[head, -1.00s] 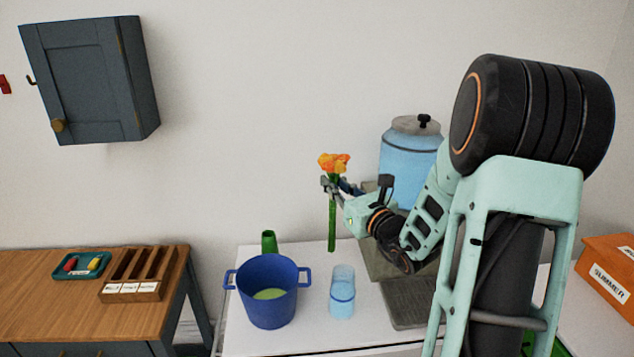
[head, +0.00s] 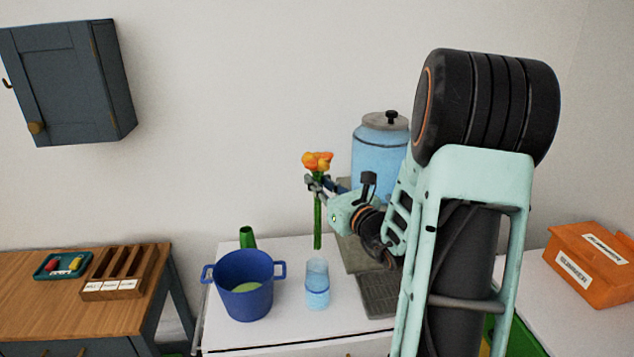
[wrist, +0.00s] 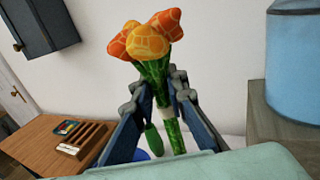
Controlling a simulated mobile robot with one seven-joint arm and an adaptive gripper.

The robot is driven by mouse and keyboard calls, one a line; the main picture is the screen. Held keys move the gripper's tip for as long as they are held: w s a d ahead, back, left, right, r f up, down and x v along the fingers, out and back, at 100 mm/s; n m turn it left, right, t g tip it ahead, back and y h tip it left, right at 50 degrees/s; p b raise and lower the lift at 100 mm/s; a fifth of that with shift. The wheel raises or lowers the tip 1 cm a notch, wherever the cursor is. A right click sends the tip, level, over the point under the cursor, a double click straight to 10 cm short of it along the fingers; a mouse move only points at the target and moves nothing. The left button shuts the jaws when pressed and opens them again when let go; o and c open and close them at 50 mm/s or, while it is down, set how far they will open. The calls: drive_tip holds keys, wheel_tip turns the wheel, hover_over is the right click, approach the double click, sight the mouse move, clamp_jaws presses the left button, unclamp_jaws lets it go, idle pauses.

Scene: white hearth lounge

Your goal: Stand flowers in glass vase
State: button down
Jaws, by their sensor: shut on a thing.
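The orange flowers (head: 317,161) with green stems are held upright in my gripper (head: 317,184). They also show in the wrist view (wrist: 148,42), where my gripper (wrist: 160,88) is shut around the stems just below the blooms. The glass vase (head: 317,284) is a light blue, clear glass standing upright on the white counter. The stem ends hang above the vase's rim in the head view, apart from it. The depth between stems and vase is hard to judge. The vase cannot be made out in the wrist view.
A blue two-handled pot (head: 243,286) stands left of the vase, with a green bottle-like thing (head: 247,237) behind it. A large blue jar (head: 379,152) is behind my arm. A dark grey tray (head: 378,295) lies right of the vase. An orange box (head: 592,262) is far right.

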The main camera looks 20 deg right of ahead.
sight(319, 236)
wheel_tip(319, 236, down, 4)
drive_tip(key=b, duration=0.4)
drive_tip(key=shift+b, duration=0.6)
idle(0.7)
drive_tip(key=shift+f, duration=0.15)
idle(0.4)
drive_tip(key=shift+f+b, duration=5.7)
drive_tip(key=shift+f, duration=0.15)
